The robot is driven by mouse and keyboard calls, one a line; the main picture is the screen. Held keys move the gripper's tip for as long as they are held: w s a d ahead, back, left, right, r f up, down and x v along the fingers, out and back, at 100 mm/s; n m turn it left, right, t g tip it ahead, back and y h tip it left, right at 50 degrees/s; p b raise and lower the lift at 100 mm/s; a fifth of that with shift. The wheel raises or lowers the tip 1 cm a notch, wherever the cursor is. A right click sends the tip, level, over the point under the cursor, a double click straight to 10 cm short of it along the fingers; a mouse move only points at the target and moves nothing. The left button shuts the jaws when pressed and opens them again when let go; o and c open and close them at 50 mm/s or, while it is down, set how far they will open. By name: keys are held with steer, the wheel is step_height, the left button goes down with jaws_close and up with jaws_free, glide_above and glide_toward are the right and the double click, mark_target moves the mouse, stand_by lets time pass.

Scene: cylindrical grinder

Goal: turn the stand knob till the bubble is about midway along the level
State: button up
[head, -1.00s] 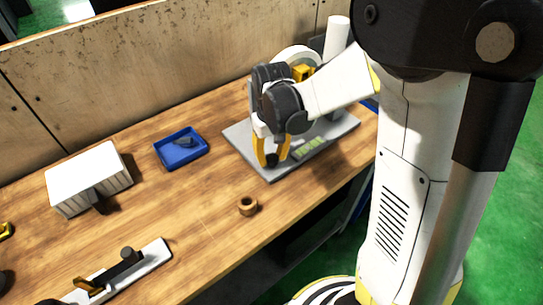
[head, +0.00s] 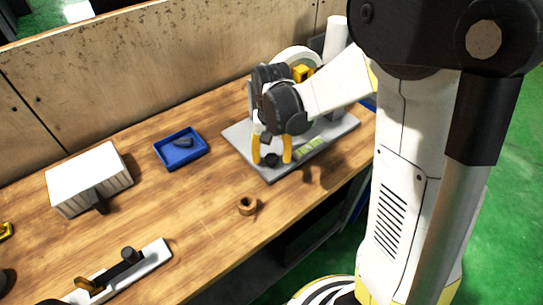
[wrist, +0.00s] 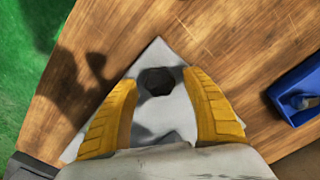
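The stand knob (head: 270,160) is small and black and sits at the front corner of the grey stand plate (head: 241,139). In the wrist view the knob (wrist: 157,84) appears dark and many-sided, between my two fingertips. My gripper (head: 272,153) points down over this corner with its yellow fingers apart, one to each side of the knob. A gap shows between each finger and the knob. The level (head: 311,146) is a pale green strip on the plate, right of the fingers. Its bubble is too small to make out.
A blue tray (head: 164,161) with a dark item lies left of the stand. A brown ring (head: 247,204) lies near the bench's front edge. A white ribbed box (head: 82,186) and a white-based fixture (head: 150,258) are farther left. A grinding wheel (head: 296,56) stands behind my gripper.

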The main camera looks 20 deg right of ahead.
mark_target(272, 159)
steer(key=shift+r, duration=0.1)
step_height(272, 159, up, 12)
stand_by(0.4)
steer(key=shift+s, duration=0.1)
steer(key=s+r+n+t, duration=0.2)
steer(key=s+t, duration=0.5)
steer(key=s, duration=0.5)
steer(key=shift+s+r+n, duration=0.15)
steer(key=shift+s+n, duration=0.25)
steer(key=shift+n, duration=0.4)
